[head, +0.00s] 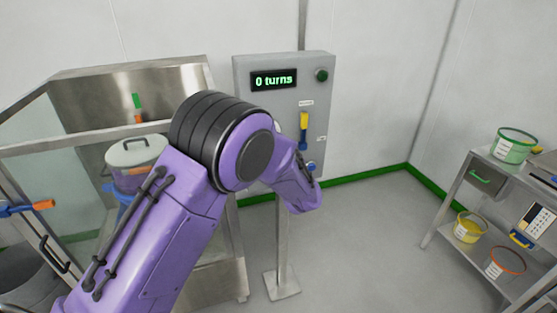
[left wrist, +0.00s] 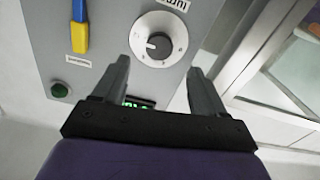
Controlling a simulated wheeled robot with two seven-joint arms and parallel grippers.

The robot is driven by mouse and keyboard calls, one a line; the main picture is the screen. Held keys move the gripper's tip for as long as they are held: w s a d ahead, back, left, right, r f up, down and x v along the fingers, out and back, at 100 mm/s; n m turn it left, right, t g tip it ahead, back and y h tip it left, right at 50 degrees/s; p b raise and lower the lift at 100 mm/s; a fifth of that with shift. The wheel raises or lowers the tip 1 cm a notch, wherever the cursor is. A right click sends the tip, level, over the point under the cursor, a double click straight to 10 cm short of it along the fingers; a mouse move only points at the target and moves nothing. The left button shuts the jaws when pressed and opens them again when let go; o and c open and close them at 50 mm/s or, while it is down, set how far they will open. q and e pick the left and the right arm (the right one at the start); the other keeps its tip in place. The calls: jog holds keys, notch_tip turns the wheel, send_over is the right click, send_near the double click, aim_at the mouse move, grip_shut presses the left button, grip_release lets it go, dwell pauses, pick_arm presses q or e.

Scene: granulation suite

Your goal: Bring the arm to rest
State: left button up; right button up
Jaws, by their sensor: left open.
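My left arm (head: 170,220) reaches up across the head view toward a grey control box on a post; its gripper is hidden there behind the arm. In the left wrist view my left gripper (left wrist: 155,78) is open, its two fingers apart with nothing between them. The control box (left wrist: 110,25) is close in front of it. The box (head: 285,110) shows a display reading "0 turns" (head: 273,80). My right gripper is not in view.
The box carries a green button (head: 321,75) and a yellow-and-blue lever (head: 303,130). At left stands a steel-framed enclosure (head: 130,75) with a lidded vessel (head: 135,155). A steel rack (head: 480,160) with tubs is at right.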

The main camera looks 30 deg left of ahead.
pick_arm(q)
jog(key=shift+v, duration=0.9)
jog(key=s+d+f+m+h+b, duration=0.15)
jog(key=s+f+h, duration=0.35)
jog(key=f, duration=0.7)
jog(key=s+d+f+m+h, duration=0.1)
jog(key=s+f+m+h, duration=0.15)
jog(key=s+f, duration=0.65)
jog(key=s+d+f+g+h+b, duration=0.1)
jog(key=s+f+g, duration=0.3)
jog(key=s+f, duration=0.5)
jog(key=s+d+f+g+h+b, duration=0.1)
jog(key=s+f+g, duration=0.3)
jog(key=s+f, duration=0.6)
jog(key=s+h, duration=0.1)
jog(key=s, duration=0.6)
jog(key=shift+s+m, duration=0.15)
jog(key=shift+m, duration=0.25)
